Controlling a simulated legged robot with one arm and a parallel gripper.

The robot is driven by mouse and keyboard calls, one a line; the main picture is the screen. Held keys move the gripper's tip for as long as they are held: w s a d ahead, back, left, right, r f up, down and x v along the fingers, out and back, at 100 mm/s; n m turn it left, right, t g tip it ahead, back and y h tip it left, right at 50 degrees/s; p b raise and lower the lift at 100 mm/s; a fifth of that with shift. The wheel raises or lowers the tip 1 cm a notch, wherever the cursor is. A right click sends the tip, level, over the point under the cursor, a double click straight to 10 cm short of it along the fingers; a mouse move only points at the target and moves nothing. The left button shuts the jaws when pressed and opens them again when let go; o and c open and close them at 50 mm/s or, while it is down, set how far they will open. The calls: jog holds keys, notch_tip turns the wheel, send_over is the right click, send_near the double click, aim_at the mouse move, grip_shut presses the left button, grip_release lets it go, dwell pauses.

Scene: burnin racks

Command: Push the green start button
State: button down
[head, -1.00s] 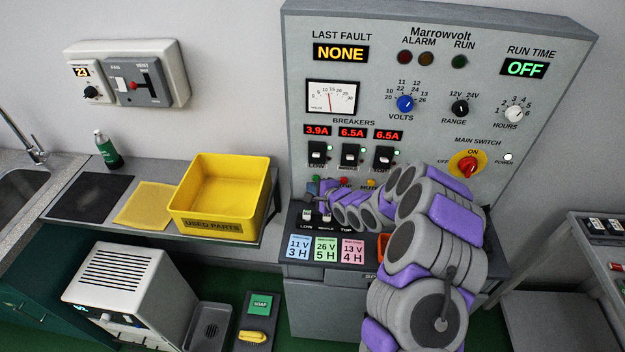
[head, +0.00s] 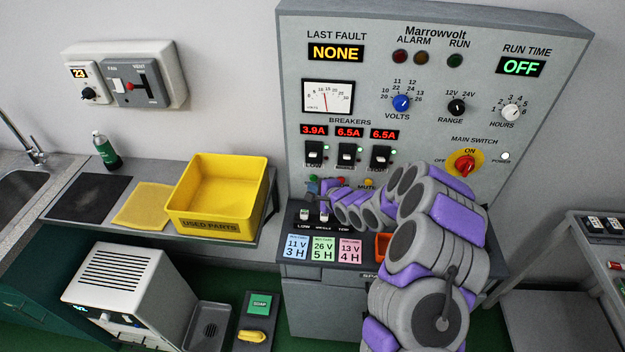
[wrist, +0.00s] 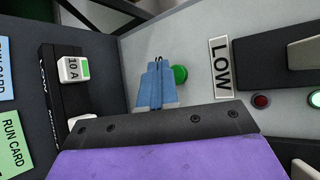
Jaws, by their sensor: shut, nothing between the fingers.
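The green start button (wrist: 180,74) sticks out from the grey panel in the wrist view. In the head view the green button (head: 313,179) shows as a small spot below the left breaker. My gripper's blue fingers (wrist: 157,68) are shut and empty, and overlap the button's left edge in the wrist view. I cannot tell whether they touch it. In the head view my gripper (head: 312,188) is small, close below the button, with my arm reaching in from the right. The run time display (head: 521,67) reads OFF and the RUN lamp (head: 455,61) is dark.
A red button (head: 340,181) and a yellow one (head: 368,183) sit to the right. The breaker switches (head: 346,154) are just above. A ledge with run cards (head: 323,248) and small modules lies below. A yellow bin (head: 218,225) stands to the left.

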jog(key=shift+d, duration=0.2)
jog(key=shift+a, duration=0.1)
jog(key=shift+w+d+r+p, duration=0.2)
jog(key=shift+w+p, duration=0.2)
jog(key=shift+p, duration=0.4)
jog(key=shift+a+f, duration=0.1)
jog(key=shift+a, duration=0.1)
jog(key=shift+w+d, duration=0.1)
jog(key=shift+d, duration=0.1)
dwell(0.3)
